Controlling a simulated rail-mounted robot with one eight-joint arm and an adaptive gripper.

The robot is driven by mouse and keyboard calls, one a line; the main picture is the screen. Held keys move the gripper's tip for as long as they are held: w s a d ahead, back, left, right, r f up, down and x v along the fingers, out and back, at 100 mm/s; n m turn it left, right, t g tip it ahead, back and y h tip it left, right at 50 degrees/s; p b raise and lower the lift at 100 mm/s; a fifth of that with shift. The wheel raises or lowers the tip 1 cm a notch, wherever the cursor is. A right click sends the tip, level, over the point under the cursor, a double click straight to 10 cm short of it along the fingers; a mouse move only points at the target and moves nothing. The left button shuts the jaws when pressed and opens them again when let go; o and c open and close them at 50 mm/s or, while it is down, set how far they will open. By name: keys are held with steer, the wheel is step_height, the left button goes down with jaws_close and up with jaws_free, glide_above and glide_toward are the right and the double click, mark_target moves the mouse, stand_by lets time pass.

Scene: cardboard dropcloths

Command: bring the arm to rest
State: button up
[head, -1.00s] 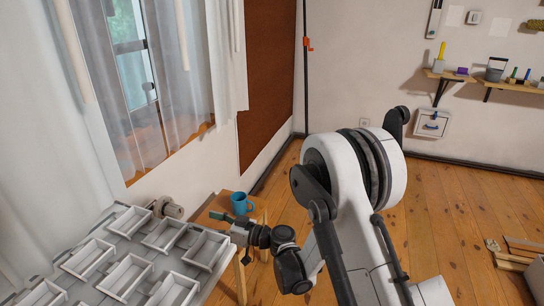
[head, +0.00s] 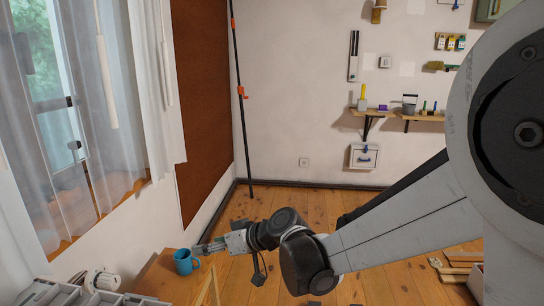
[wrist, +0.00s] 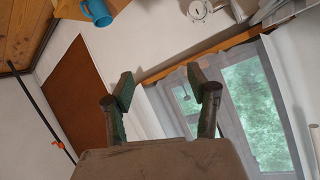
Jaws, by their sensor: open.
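My gripper (head: 207,247) is at the lower left of the head view, at the end of my outstretched arm, close to the right of a blue mug (head: 185,262). In the wrist view my gripper (wrist: 166,90) shows two green-padded fingers spread apart with nothing between them. The blue mug also shows at the top left of the wrist view (wrist: 97,12), clear of the fingers. In the head view the mug stands upright on a small wooden table (head: 158,275).
White trays (head: 60,293) lie at the lower left, with a pale round device (head: 102,279) by them. A curtained window (head: 75,110) is at the left. Wall shelves (head: 400,114) hold tools. The wooden floor (head: 400,215) ahead is mostly clear.

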steer(key=s+d+r+m+t+h, duration=0.1)
steer(key=s+d+r+m+h, duration=0.15)
steer(key=d, duration=0.35)
steer(key=s+d+r+m+h, duration=0.1)
steer(key=s+d, duration=0.3)
steer(key=d, duration=0.3)
steer(key=s+d+r+m+t+h, duration=0.1)
steer(key=s+d+h, duration=0.15)
steer(key=d, duration=0.35)
steer(key=s+d+f+m+h, duration=0.2)
steer(key=s+d+m+h, duration=0.35)
steer(key=s+d, duration=1)
step_height(320, 180, up, 19)
steer(key=w+d+p, duration=0.1)
steer(key=p, duration=1.7)
steer(key=shift+w, duration=0.25)
